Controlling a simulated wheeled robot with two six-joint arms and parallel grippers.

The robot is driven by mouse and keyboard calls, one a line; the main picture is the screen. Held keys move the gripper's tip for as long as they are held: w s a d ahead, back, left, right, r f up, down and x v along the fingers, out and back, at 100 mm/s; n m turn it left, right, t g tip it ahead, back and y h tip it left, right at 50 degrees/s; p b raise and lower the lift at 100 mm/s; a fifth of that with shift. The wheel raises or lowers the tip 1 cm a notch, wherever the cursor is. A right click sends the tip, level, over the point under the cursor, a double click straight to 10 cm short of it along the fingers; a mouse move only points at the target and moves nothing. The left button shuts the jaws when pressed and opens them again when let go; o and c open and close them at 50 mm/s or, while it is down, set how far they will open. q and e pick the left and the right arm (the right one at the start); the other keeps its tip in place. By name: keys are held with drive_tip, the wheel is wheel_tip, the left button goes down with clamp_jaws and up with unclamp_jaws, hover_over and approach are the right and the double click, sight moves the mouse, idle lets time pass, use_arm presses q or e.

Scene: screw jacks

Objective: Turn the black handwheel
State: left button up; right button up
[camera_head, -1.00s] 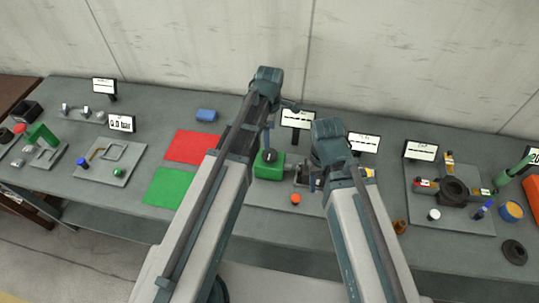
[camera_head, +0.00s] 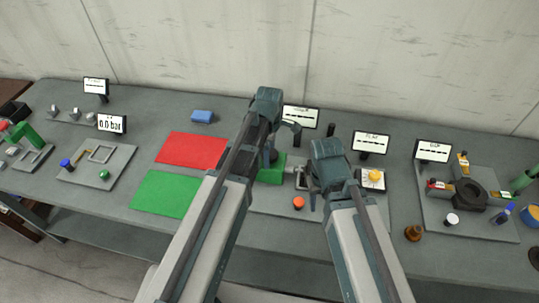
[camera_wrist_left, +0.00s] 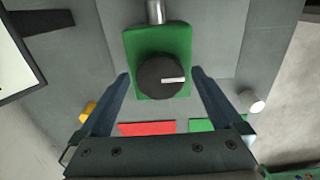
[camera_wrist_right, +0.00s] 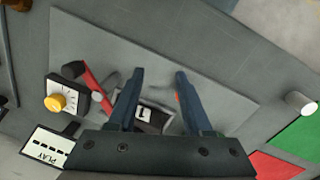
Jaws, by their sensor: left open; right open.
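The black handwheel (camera_wrist_left: 155,78), a round dark disc with a white pointer line, sits on a green block (camera_wrist_left: 138,45) in the left wrist view. My left gripper (camera_wrist_left: 161,74) is open with one finger on each side of the handwheel; I cannot tell whether they touch it. In the head view my left arm covers most of the handwheel, while part of the green block (camera_head: 272,174) shows. My right gripper (camera_head: 314,188) is open and empty, to the right of the block. In the right wrist view it (camera_wrist_right: 160,75) hangs over a grey plate beside a red bar (camera_wrist_right: 98,90).
An orange button (camera_head: 298,203) and a yellow knob (camera_head: 375,176) are near my right gripper. Red (camera_head: 192,149) and green (camera_head: 165,193) mats lie left of my arms. A black hub fixture (camera_head: 470,195) stands at the right. Upright signs line the back.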

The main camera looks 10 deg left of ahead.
use_arm(q)
drive_tip(key=c, duration=1.3)
